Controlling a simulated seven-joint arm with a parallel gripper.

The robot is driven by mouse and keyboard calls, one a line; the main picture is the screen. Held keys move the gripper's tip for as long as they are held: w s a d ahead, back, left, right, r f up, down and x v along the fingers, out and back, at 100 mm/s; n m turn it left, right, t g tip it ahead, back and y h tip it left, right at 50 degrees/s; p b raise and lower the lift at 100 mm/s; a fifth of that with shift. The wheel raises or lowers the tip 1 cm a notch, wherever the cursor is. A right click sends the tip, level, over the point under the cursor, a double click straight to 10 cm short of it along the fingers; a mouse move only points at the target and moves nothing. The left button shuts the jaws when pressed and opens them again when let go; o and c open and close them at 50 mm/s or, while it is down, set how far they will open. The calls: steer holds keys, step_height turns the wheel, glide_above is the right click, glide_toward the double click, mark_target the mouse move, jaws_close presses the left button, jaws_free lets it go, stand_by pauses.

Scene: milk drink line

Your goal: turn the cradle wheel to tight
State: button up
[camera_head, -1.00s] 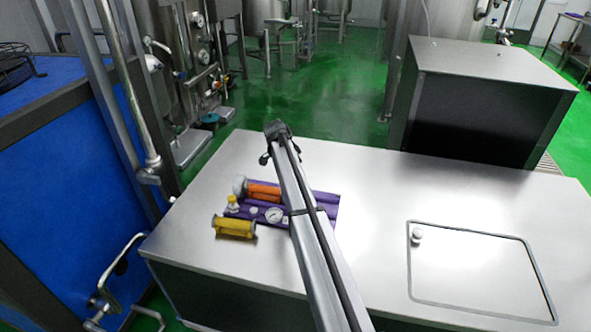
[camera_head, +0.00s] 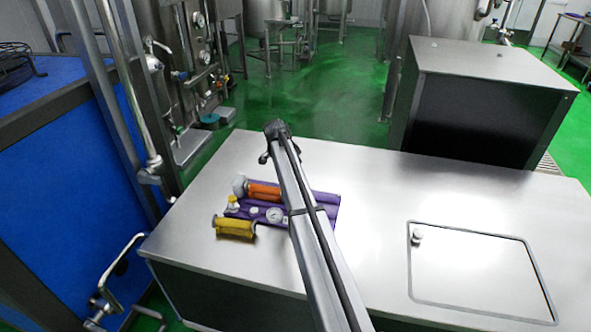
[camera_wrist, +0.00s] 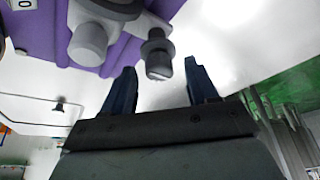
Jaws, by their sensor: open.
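A purple cradle plate (camera_head: 328,199) lies on the steel worktop. It carries an orange cylinder (camera_head: 264,191), a round white-faced gauge (camera_head: 274,214) and a small yellow-and-white fitting (camera_head: 232,203). A grey rounded part (camera_head: 239,185) sits at the orange cylinder's left end. In the wrist view, the purple plate (camera_wrist: 40,38) shows at upper left, with a grey round-ended part (camera_wrist: 88,44) and a smaller grey knob with a dark collar (camera_wrist: 157,52). My gripper (camera_wrist: 160,74) is open and empty, its fingertips close to this knob. I cannot tell which part is the wheel.
A yellow cylinder (camera_head: 235,228) lies in front of the plate. My arm crosses the worktop (camera_head: 370,190) and hides the area behind it. A hatch with a small round knob (camera_head: 417,234) is at right.

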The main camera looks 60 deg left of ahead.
steer(key=v, duration=1.3)
steer(key=shift+s+r, duration=0.15)
steer(key=shift+r, duration=0.2)
